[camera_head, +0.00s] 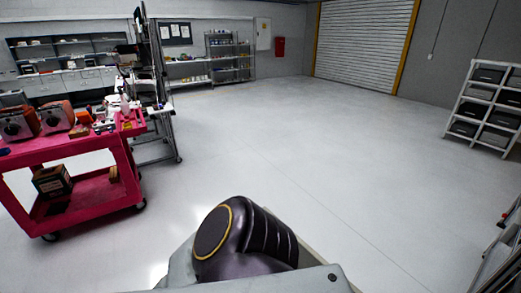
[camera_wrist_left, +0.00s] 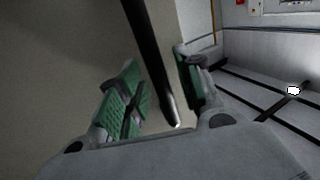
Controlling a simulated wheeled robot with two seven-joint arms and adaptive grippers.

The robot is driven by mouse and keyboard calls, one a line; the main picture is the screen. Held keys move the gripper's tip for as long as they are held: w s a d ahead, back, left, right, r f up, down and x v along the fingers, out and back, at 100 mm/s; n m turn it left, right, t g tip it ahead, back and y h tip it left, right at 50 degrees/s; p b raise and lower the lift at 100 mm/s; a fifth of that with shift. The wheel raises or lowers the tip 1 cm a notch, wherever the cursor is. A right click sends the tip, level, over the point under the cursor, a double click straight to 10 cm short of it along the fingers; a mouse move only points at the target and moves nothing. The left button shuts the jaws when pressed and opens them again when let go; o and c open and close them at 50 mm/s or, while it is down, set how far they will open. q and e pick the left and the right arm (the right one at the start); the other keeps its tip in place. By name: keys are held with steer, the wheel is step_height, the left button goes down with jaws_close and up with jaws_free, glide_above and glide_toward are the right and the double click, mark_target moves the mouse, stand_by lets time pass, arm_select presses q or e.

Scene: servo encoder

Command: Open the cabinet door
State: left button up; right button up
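In the left wrist view a long dark bar handle (camera_wrist_left: 150,62) runs down across a plain beige panel (camera_wrist_left: 60,45), likely the cabinet door. The panel's edge shows right of the handle. My left gripper (camera_wrist_left: 160,95) has its green-padded fingers apart, one on each side of the handle's lower part. Small gaps seem to show between pads and bar; I cannot tell whether either pad touches it. No cabinet door or handle can be made out in the head view, and neither gripper shows there.
In the head view a red cart (camera_head: 90,212) with tools stands at left. A grey shelf rack with bins (camera_head: 487,105) stands at right. A closed roll-up door (camera_head: 362,45) is at the back. The middle floor (camera_head: 300,140) is clear.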

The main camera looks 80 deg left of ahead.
arm_select(q)
steer(key=v, duration=0.8)
steer(key=shift+s+d, duration=0.15)
steer(key=shift+s, duration=0.05)
stand_by(0.4)
steer(key=shift+f, duration=0.15)
steer(key=shift+w, duration=0.1)
steer(key=shift+x, duration=4)
